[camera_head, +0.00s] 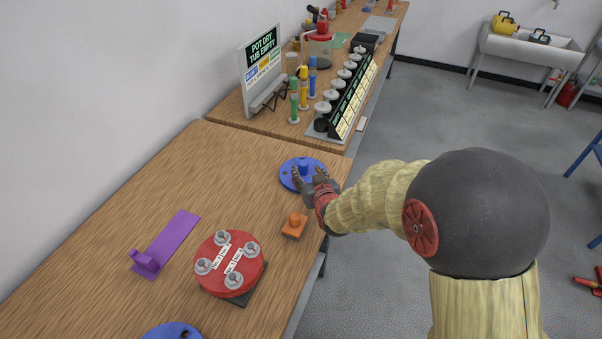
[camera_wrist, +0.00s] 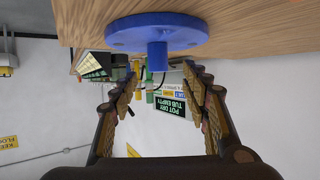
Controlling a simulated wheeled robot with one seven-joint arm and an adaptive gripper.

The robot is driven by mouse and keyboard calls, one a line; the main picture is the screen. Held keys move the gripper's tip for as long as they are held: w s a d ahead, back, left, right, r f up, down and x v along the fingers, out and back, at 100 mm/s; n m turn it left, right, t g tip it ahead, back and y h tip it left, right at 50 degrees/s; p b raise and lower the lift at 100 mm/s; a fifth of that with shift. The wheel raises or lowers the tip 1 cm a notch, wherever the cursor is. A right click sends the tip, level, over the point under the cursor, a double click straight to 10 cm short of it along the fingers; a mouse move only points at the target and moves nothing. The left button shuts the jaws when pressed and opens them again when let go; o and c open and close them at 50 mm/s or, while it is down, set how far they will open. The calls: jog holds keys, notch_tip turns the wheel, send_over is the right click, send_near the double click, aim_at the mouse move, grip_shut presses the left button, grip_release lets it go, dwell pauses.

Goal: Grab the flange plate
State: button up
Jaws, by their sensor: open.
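A blue round flange plate (camera_head: 288,181) with a short upright post in its middle lies flat on the wooden bench near its right edge. The same plate shows at the top of the wrist view (camera_wrist: 130,40), which looks upside down, with its post pointing down in the picture. My gripper (camera_head: 309,174) is at the plate's near right side. Its fingers (camera_wrist: 162,75) are open and empty. In the wrist view the post appears between the two fingertips, without visible contact. How far the post reaches between them I cannot tell.
An orange block (camera_head: 294,226), a red disc with several knobs (camera_head: 228,263) and a purple plate (camera_head: 168,243) lie nearer on the bench. Another blue disc (camera_head: 172,331) is cut off at the bottom. A sign (camera_head: 260,67) and a row of jars (camera_head: 340,92) stand behind.

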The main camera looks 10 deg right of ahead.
aim_at(304, 164)
jog(key=b+x, duration=0.3)
jog(key=x, duration=0.4)
jog(key=shift+w+d+f, duration=0.1)
jog(key=shift+w+d, duration=0.05)
jog(key=c, duration=1.2)
grip_shut()
jog(key=shift+w+r, duration=0.2)
jog(key=shift+r, duration=0.15)
